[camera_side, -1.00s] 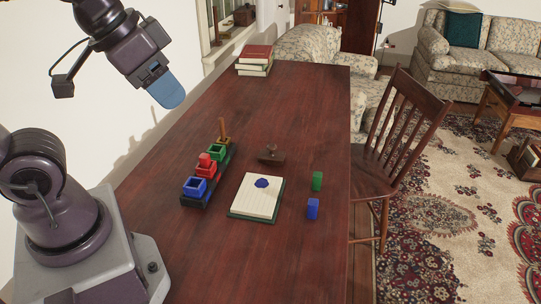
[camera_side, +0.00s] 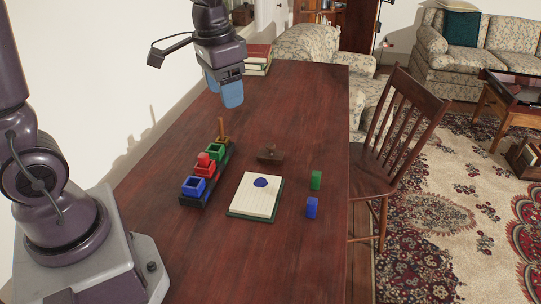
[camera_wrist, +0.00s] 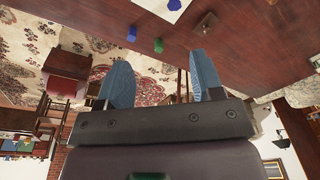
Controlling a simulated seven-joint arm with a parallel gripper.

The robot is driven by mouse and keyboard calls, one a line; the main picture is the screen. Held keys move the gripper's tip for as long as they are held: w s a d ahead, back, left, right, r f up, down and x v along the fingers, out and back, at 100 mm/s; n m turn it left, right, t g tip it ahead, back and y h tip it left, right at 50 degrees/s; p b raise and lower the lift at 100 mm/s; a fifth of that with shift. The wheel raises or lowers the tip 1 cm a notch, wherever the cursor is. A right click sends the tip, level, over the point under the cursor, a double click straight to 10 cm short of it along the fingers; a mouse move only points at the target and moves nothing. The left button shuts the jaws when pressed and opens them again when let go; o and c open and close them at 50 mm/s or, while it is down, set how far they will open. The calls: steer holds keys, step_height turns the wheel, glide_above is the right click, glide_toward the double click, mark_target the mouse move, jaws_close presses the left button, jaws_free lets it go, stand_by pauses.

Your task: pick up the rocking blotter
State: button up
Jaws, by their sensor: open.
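The rocking blotter (camera_side: 270,155) is a small dark brown block with a knob on top. It stands on the table behind the notepad in the side view; in the wrist view it appears as a brown shape (camera_wrist: 206,24) near the top. My gripper (camera_side: 224,94) is raised above the far left part of the table, its two blue fingers pointing down in the side view. It is well apart from the blotter, open and empty. In the wrist view the fingers (camera_wrist: 161,75) stand apart with nothing between them.
A cream pad (camera_side: 245,206) bears a dark blue piece (camera_side: 261,183). A dark rack (camera_side: 211,189) with blue, red and green boxes lies left. A green block (camera_side: 316,180) and blue block (camera_side: 311,208) stand right. Books (camera_side: 257,66) are at the far end. The table's front is clear.

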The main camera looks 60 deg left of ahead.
steer(key=w+a+f+m+g, duration=0.2)
steer(key=w+a+f+m, duration=0.25)
steer(key=w+f, duration=0.3)
steer(key=m, duration=1.3)
glide_above(270, 144)
step_height(270, 144, down, 7)
steer(key=shift+t, duration=0.3)
steer(key=f, duration=0.7)
steer(key=shift+w+d, duration=0.25)
steer(key=shift+w, duration=0.05)
steer(key=shift+s+a+f, duration=0.1)
steer(key=shift+s+f, duration=0.05)
steer(key=shift+f, duration=1.2)
steer(key=shift+s+a+f, duration=0.1)
steer(key=shift+s+f, duration=0.05)
steer(key=shift+f, duration=1.2)
steer(key=c, duration=1)
